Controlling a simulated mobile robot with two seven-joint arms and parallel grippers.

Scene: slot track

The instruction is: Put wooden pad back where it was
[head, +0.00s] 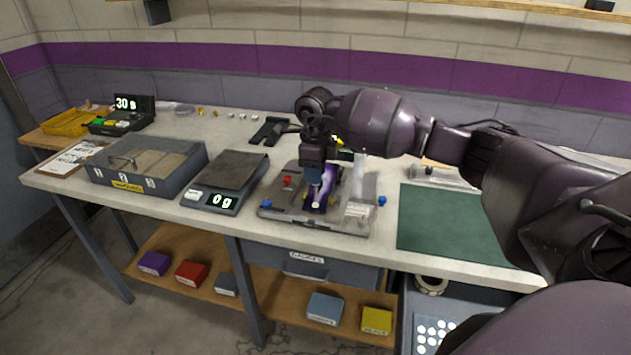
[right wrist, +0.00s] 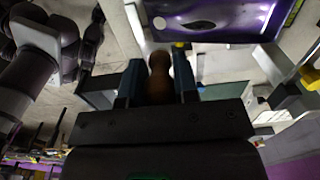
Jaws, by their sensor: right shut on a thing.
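My right gripper (head: 314,168) is over the slot-track fixture (head: 285,212) in the middle of the bench. In the right wrist view its fingers (right wrist: 158,85) are shut on a brown wooden piece with a rounded end (right wrist: 158,72), which I take for the wooden pad. The gripper hides this piece in the head view. A glossy purple part (head: 328,184) lies just beside the fingers on the fixture; it also shows in the right wrist view (right wrist: 215,18). I cannot tell whether the held piece touches the fixture. My left gripper is not in view.
A scale (head: 223,200) reading 0 g and a grey box of sand (head: 130,185) stand left of the fixture. A black bracket (head: 268,131) lies behind. A green mat (head: 450,222) lies clear at the right. A clear upright post (head: 359,172) stands close to my gripper.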

